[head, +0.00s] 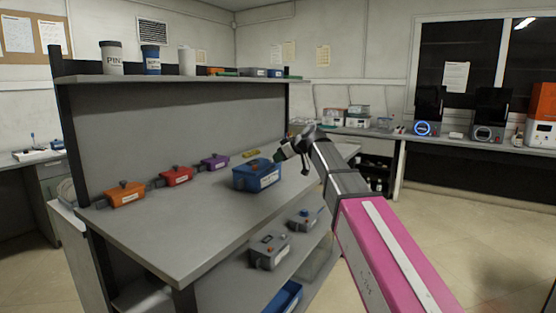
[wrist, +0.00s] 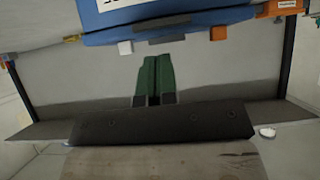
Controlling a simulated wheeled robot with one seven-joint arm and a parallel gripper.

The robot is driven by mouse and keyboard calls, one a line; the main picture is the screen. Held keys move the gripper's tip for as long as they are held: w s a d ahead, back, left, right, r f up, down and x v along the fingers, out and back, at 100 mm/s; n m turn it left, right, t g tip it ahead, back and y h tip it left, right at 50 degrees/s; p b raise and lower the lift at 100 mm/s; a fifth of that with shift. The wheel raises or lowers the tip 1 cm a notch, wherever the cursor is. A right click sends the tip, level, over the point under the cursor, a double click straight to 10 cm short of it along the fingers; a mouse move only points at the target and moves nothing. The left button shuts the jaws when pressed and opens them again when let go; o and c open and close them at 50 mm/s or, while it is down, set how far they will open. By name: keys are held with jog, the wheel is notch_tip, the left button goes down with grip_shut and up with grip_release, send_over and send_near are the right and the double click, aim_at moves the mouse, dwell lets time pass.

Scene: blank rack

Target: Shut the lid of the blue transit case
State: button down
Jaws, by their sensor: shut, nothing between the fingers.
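The blue transit case (head: 256,179) stands on the right part of the grey bench top, with a white label on its front. Its lid (head: 255,165) lies over the top; I cannot tell whether it is fully down. The case's blue body also fills the top of the wrist view (wrist: 185,20), with an orange piece and a white piece at its edge. My gripper (head: 281,155) is just right of the case in the head view, near its upper edge. Its green fingers (wrist: 154,78) are together and empty. Contact with the case cannot be told.
Orange (head: 124,195), red (head: 175,176) and purple (head: 214,162) cases stand left along the bench (head: 190,232). A shelf (head: 180,78) with jars runs above. Grey boxes (head: 269,250) sit on the lower shelf. The bench front is clear.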

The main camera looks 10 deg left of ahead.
aim_at(260, 164)
jog(key=w+a, duration=0.1)
jog(key=a, duration=0.1)
jog(key=w+a, duration=0.1)
jog(key=a, duration=0.2)
jog(key=w+a, duration=0.1)
jog(key=a, duration=0.2)
jog(key=shift+w+a+f, duration=0.15)
jog(key=shift+f, duration=0.65)
jog(key=d, duration=0.1)
jog(key=s+d, duration=0.1)
jog(key=d, duration=0.2)
jog(key=shift+s+d+f, duration=0.1)
jog(key=shift+s, duration=0.3)
